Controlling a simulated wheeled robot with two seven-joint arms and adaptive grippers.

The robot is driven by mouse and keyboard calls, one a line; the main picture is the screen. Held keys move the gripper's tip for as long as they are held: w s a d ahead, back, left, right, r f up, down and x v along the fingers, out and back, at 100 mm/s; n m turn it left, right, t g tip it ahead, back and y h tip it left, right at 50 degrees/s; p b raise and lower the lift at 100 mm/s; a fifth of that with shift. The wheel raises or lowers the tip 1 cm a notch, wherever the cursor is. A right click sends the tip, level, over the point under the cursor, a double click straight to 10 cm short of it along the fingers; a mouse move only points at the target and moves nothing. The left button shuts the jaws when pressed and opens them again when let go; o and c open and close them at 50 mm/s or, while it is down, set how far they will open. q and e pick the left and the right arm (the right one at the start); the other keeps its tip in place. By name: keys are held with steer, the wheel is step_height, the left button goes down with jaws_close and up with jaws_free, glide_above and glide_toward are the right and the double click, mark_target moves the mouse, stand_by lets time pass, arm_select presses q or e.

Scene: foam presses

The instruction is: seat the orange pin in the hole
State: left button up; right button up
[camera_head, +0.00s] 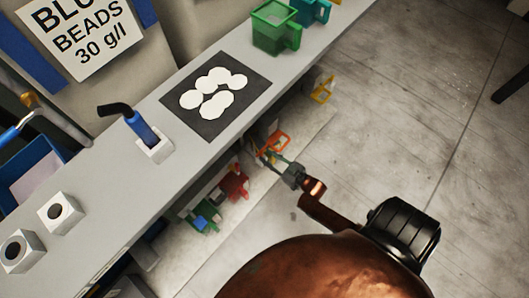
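The orange pin appears to be the orange looped piece (277,142) just below the bench's front edge, over the lower shelf. My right gripper (268,157) reaches in from the lower right, with its fingers at or very near this orange piece. The fingers are small and overlap the clutter behind, so I cannot tell whether they are shut on it. No hole can be made out beside the orange piece. Two pale blocks with round dark holes, a nearer one (17,251) and a farther one (59,212), stand on the bench at left. My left gripper is not in view.
A blue handle (143,130) with a bent black end stands in a white block. A dark mat (252,91) bears several white discs. A green cup (270,35) and a teal cup (313,10) stand beyond. Red (235,183) and yellow (322,91) pieces show below.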

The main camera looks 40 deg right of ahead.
steer(key=shift+s+r+p, duration=0.15)
steer(key=shift+s+r, duration=0.1)
steer(key=shift+s, duration=0.25)
steer(key=shift+s+r+p, duration=0.15)
steer(key=shift+s+r, duration=0.05)
steer(key=shift+s, duration=0.3)
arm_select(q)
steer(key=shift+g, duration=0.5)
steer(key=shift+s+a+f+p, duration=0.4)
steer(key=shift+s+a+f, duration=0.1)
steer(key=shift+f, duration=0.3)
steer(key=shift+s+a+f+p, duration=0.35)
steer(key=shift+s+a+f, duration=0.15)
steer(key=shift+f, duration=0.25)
arm_select(e)
steer(key=shift+f+v, duration=0.2)
steer(key=shift+v, duration=2.5)
steer(key=shift+s, duration=0.1)
